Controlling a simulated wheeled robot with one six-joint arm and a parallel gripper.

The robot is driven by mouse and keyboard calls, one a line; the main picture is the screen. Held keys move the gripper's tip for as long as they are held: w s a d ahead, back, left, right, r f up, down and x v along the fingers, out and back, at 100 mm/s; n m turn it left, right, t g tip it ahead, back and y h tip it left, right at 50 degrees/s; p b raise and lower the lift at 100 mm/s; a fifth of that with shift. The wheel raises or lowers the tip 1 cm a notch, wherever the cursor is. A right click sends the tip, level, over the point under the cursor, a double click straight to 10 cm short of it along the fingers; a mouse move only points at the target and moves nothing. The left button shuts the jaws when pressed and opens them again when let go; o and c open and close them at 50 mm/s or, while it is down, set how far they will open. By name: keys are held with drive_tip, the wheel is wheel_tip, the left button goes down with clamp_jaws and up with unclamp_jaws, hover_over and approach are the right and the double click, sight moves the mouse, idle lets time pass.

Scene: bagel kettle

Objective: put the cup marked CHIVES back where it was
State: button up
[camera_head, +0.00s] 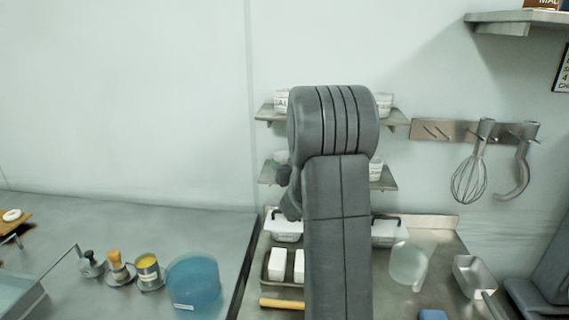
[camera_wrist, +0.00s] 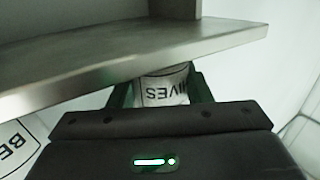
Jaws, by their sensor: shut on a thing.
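The cup marked CHIVES (camera_wrist: 165,90) shows in the wrist view, with a white label whose letters appear upside down and partly cut off. My gripper (camera_wrist: 162,84) is shut on it, one dark green finger on each side. I cannot tell whether the cup touches the shelf.
In the head view, an upper shelf (camera_head: 400,118) and a lower shelf (camera_head: 386,184) hold white labelled cups, partly behind my arm. A label starting BE (camera_wrist: 14,148) is at the wrist view's left. A whisk (camera_head: 469,172) hangs at right. A blue tub (camera_head: 194,284) stands on the left counter.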

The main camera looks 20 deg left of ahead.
drive_tip(key=shift+f+b, duration=0.25)
drive_tip(key=shift+b, duration=0.05)
drive_tip(key=o, duration=1)
drive_tip(key=shift+r, duration=0.1)
drive_tip(key=shift+r+p, duration=0.15)
drive_tip(key=shift+p, duration=0.15)
drive_tip(key=b+v, duration=0.2)
drive_tip(key=v, duration=1)
drive_tip(key=shift+d+b, duration=0.1)
drive_tip(key=shift+b, duration=0.3)
